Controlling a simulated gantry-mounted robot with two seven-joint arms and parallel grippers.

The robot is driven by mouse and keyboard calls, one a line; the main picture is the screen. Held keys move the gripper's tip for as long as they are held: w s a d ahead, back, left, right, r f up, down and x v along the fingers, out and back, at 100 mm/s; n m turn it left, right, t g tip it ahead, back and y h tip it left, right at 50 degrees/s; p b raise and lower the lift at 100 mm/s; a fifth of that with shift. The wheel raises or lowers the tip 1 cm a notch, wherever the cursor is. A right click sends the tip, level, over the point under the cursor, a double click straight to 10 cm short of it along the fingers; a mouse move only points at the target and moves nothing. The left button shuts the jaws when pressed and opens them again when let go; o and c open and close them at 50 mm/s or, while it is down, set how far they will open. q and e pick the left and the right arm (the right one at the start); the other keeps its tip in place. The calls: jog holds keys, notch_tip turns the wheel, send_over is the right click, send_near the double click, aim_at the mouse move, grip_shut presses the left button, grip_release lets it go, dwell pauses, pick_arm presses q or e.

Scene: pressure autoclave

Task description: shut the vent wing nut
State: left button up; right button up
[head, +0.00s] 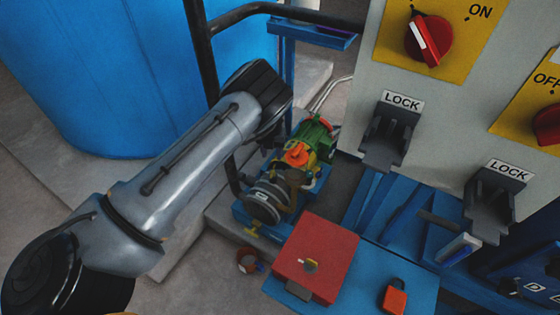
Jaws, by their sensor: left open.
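I cannot make out a vent wing nut for certain. Another small yellow part (252,231) shows low on the green and orange pump unit (300,155). My left arm comes in from the left, and my left gripper (268,112) is open at the upper left of the pump unit, beside a dark rail. Its fingertips are hard to separate from the dark parts there. My right gripper is not in view.
A grey panel (365,90) with red rotary switches (430,42) and grey LOCK brackets (386,137) stands at the right. A large blue tank (110,70) fills the upper left. A red padlock (394,297) lies on the blue table (365,285). Bare floor shows at lower left.

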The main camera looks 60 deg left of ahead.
pick_arm(q)
jog(key=b, duration=0.3)
send_over(273, 173)
jog(key=f, duration=0.5)
jog(key=shift+s+f, duration=0.25)
jog(key=f, duration=0.1)
jog(key=f+b, duration=0.1)
jog(key=f, duration=0.1)
jog(key=f+b, duration=0.1)
jog(key=shift+w+a+f, duration=0.15)
jog(key=shift+w, duration=0.25)
jog(key=shift+s+f+b, duration=0.2)
jog(key=shift+f+b, duration=0.15)
jog(key=shift+f, duration=0.25)
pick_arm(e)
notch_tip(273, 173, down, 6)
pick_arm(q)
jog(key=shift+w, duration=0.1)
jog(key=shift+c, duration=0.8)
grip_shut()
